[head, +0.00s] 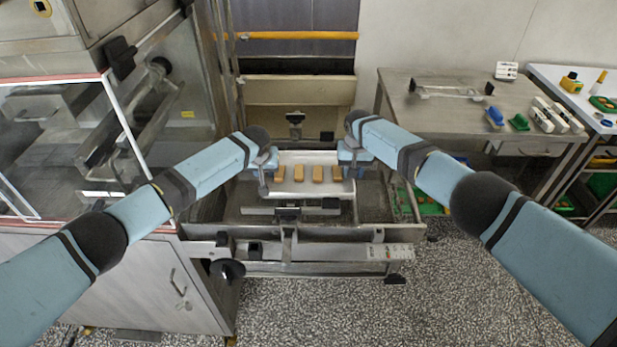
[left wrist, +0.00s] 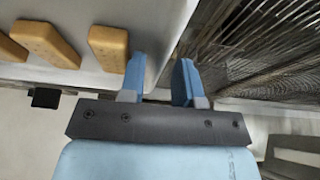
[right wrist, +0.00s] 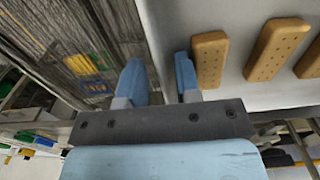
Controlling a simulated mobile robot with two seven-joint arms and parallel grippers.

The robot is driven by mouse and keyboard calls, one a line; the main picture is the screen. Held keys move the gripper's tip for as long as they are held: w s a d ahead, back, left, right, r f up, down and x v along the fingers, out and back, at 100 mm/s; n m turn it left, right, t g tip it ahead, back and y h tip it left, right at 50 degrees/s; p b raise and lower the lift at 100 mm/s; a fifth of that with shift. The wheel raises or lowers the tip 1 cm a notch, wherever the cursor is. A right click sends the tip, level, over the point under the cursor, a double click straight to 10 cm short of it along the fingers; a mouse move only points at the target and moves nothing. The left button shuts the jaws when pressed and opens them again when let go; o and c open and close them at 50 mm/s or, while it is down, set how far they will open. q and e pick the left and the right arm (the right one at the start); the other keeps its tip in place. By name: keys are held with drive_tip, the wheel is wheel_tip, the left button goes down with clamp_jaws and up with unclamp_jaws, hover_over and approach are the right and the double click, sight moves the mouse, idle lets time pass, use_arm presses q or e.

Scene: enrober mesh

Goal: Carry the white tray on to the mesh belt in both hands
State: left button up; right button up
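The white tray (head: 316,158) is in the middle of the head view, level, with several tan biscuits (head: 318,173) in a row on it. My left gripper (head: 266,163) is at its left end and my right gripper (head: 353,162) at its right end. In the left wrist view the fingers (left wrist: 160,82) stand either side of the tray's end wall, a narrow gap between them. The right wrist view shows the same for the right fingers (right wrist: 160,82). The mesh belt (head: 378,197) lies beneath and beside the tray; whether they touch is hidden.
A glass-sided machine (head: 70,150) stands at the left. A metal bench (head: 455,112) at the right holds a rack and small tools. A metal frame bar (head: 330,235) crosses in front of the belt. The speckled floor is clear in front right.

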idle(0.3)
drive_tip(key=shift+r, duration=0.1)
use_arm(q)
drive_tip(key=v, duration=1.2)
use_arm(e)
wheel_tip(320, 180, up, 12)
idle(0.4)
